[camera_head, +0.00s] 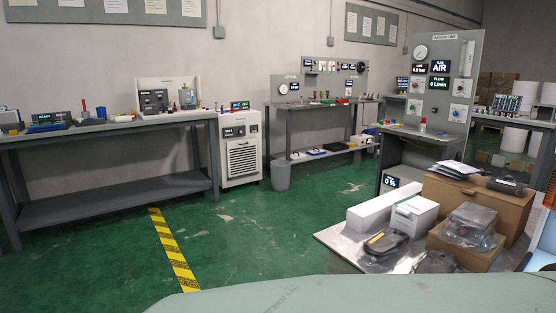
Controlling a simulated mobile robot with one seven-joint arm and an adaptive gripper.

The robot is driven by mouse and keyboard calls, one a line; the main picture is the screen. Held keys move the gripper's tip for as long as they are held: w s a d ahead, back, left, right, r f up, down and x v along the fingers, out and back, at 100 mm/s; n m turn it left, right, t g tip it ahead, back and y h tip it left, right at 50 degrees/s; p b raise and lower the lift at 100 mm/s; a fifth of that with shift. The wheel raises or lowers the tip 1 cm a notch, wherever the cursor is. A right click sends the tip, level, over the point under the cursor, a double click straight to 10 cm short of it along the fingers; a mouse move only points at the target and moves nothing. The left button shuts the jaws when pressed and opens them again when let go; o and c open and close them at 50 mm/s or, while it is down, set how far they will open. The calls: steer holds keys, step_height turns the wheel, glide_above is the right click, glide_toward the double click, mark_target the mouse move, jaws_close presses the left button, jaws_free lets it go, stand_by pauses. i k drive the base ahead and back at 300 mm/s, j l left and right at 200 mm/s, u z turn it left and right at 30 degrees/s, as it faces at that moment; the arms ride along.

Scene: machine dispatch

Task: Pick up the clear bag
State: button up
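A clear bag (470,230) with dark contents appears to lie on top of a small brown cardboard box (465,251) at the lower right. Its outline is crumpled and its contents are hard to make out. Another dark, shiny wrapped item (436,263) sits lower, in front of that box; I cannot tell whether it is also a clear bag. My gripper is not in view.
Around the bag are a dark pouch with a yellow label (386,243), a white box (414,214), a long white block (382,208) and a larger cardboard box (478,201) with papers (455,169) on top. Open green floor (240,240) lies left.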

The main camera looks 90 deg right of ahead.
mark_target(515, 189)
steer(key=z, duration=4)
steer(key=i+j, duration=0.15)
steer(key=j, duration=0.3)
steer(key=i+j, duration=0.1)
steer(key=j, duration=0.3)
steer(key=i+j, duration=0.15)
steer(key=j, duration=0.3)
steer(key=i+j, duration=0.15)
steer(key=j, duration=0.25)
steer(key=i+j, duration=0.1)
steer(key=j, duration=0.35)
steer(key=i+j, duration=0.15)
steer(key=j, duration=0.25)
steer(key=i+j, duration=0.1)
steer(key=j, duration=0.35)
steer(key=i+j, duration=0.15)
steer(key=j, duration=0.25)
